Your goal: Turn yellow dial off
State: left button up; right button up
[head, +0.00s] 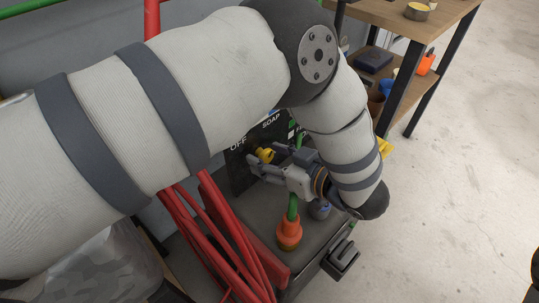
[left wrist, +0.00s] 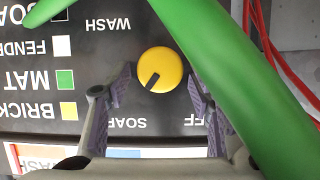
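The yellow dial (head: 265,155) sits on a black panel with white labels (head: 238,165). In the left wrist view the round yellow dial (left wrist: 161,66) shows upside-down labels around it, WASH, SOAP and OFF. Its dark pointer mark points down-left, towards SOAP. My left gripper (left wrist: 158,92) is open, with one finger on each side of the dial and visible gaps between. In the head view my left gripper (head: 265,162) is in front of the panel at the dial. My right gripper is not in view.
A green hose (left wrist: 215,65) crosses close to the right finger. An orange nozzle (head: 289,233) stands on the dark cart top (head: 262,205). Red tubes (head: 215,235) run at the left.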

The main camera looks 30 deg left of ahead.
pick_arm(q)
jog(key=c, duration=0.7)
jog(key=shift+r, duration=0.15)
jog(key=shift+c, duration=0.2)
jog(key=n+t+p, duration=0.1)
jog(key=n+p, duration=0.1)
jog(key=p, duration=0.1)
jog(key=shift+s+a+r+n+t+h, duration=0.1)
jog(key=shift+s+r+n+t+h, duration=0.05)
jog(key=shift+n+t+h, duration=0.2)
jog(key=shift+f+n+t, duration=0.3)
jog(key=shift+n+t, duration=0.15)
jog(key=shift+n, duration=0.1)
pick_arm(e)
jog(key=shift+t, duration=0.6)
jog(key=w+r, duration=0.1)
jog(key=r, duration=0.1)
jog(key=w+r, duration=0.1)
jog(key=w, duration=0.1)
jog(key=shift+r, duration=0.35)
pick_arm(q)
jog(key=shift+s, duration=0.1)
jog(key=o, duration=1.1)
jog(key=shift+o, duration=0.2)
